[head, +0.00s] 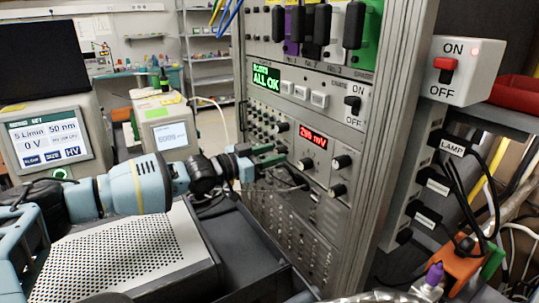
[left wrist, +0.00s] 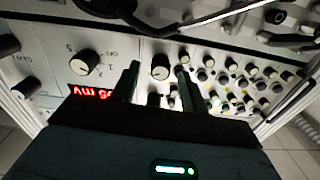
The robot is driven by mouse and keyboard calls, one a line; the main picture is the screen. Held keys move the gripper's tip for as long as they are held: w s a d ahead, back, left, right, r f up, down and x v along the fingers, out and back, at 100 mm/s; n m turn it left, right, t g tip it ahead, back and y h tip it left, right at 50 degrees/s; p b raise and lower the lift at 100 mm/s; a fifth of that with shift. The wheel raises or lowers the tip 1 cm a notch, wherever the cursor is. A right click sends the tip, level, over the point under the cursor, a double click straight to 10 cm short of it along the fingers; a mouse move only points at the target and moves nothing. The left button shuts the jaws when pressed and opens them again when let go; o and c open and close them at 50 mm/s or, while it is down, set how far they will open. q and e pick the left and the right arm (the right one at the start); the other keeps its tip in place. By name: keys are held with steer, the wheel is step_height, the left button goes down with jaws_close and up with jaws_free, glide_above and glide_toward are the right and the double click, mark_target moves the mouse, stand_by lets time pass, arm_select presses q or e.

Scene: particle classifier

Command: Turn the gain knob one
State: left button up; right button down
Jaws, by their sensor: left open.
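A rack panel with a red mV display (head: 313,136) carries several black knobs with pale caps. My left gripper (head: 280,153) is open in front of the panel, left of the display. In the left wrist view, which shows the panel upside down, a knob (left wrist: 160,68) appears between the two fingers of my left gripper (left wrist: 160,88). I cannot tell whether the fingers touch it. Another knob (left wrist: 83,63) with a scale sits beside the display (left wrist: 92,93). My right gripper is not in view.
A panel with a green ALL OK screen (head: 266,77) and an ON/OFF switch sits above. Many small knobs (left wrist: 235,85) crowd the panel beside my left gripper. A cable (left wrist: 220,16) crosses nearby. A perforated metal box (head: 130,245) stands below my left arm.

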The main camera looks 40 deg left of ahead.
arm_select(q)
jaws_close()
steer(key=shift+r+m+p, duration=0.1)
steer(key=shift+m+p, duration=0.55)
steer(key=shift+m, duration=0.45)
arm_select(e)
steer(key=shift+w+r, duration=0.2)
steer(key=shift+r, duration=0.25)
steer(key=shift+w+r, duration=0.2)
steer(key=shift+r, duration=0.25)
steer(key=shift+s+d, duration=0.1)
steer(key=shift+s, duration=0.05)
arm_select(q)
jaws_free()
steer(key=shift+s+a, duration=0.1)
steer(key=shift+s, duration=0.05)
